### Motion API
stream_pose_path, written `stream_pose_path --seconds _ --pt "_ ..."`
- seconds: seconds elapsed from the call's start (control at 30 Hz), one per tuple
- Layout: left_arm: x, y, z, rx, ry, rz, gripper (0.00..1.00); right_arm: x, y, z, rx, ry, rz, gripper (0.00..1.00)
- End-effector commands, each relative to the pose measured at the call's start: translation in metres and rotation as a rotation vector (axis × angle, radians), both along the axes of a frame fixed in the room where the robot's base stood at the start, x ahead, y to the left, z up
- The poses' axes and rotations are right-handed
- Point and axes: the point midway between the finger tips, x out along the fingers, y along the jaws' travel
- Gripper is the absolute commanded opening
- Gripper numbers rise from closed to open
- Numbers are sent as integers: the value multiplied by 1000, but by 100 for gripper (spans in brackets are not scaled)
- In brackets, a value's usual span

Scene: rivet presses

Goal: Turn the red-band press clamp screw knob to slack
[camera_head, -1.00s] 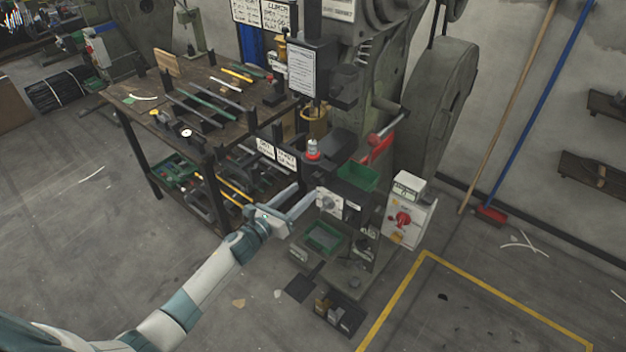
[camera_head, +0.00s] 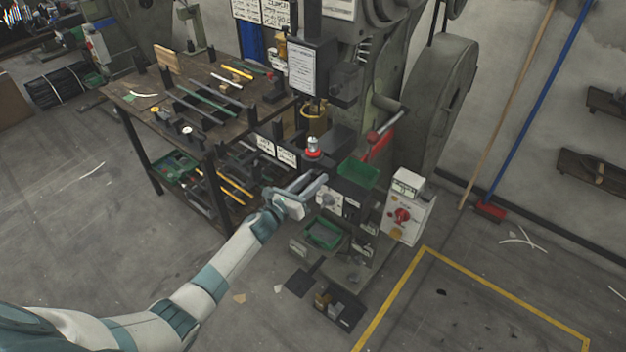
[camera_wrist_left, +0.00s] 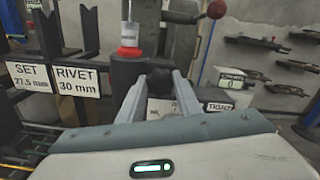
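The red-band press shows a red ring (camera_head: 313,154) under a pale cylinder, beside a dark block, in the head view. The red ring (camera_wrist_left: 130,52) is also upper left of centre in the left wrist view. My left gripper (camera_head: 318,180) is just below and in front of the red ring. Its two fingers (camera_wrist_left: 158,88) are apart, with a dark rounded part (camera_wrist_left: 160,77) showing between or just beyond their tips. This may be the clamp screw knob; I cannot tell whether the fingers touch it. My right gripper is in neither view.
A white dial plate (camera_head: 328,200) and a green tray (camera_head: 357,174) are close to the gripper. A white control box with a red knob (camera_head: 402,215) stands to the right. Set and rivet signs (camera_wrist_left: 53,79) hang at left. A workbench (camera_head: 150,110) stands behind left.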

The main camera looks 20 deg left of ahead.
Motion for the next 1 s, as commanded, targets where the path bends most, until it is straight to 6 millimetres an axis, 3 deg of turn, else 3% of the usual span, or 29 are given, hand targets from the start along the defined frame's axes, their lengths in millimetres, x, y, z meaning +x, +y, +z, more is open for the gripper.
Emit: stream_pose_path --seconds 0.1,0.53,1.0 --pt "0 0 0 0 0 -1 9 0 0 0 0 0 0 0" --pt "0 0 -1 -52 18 -1 9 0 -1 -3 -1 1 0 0" --pt "0 1 -3 -360 131 0 9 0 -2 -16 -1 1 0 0"
